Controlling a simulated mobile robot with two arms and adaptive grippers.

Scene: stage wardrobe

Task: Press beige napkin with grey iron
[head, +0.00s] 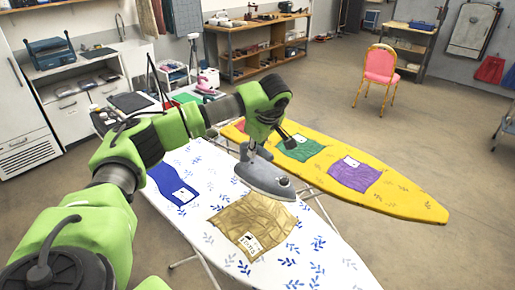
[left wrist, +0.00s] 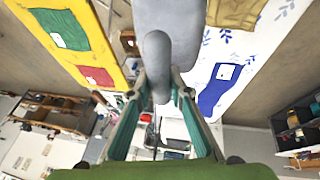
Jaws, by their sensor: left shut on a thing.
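The grey iron (head: 264,181) is held by its handle in my left gripper (head: 251,152), with its nose toward the right. The left wrist view shows the fingers (left wrist: 157,92) shut around the iron's handle (left wrist: 156,55). The beige napkin (head: 245,226) lies creased on the white leaf-patterned ironing board (head: 325,262), with a white label near its front edge. The iron is at the napkin's far edge in the head view and seems to be above the board. A corner of the napkin (left wrist: 234,12) shows in the left wrist view. My right gripper is out of view.
A blue napkin (head: 168,183) lies on the same board, farther left. A yellow board (head: 405,197) behind carries a green napkin (head: 302,148), a purple napkin (head: 350,178) and a red napkin (left wrist: 95,76). A pink chair (head: 379,67) stands beyond. Floor at the right is clear.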

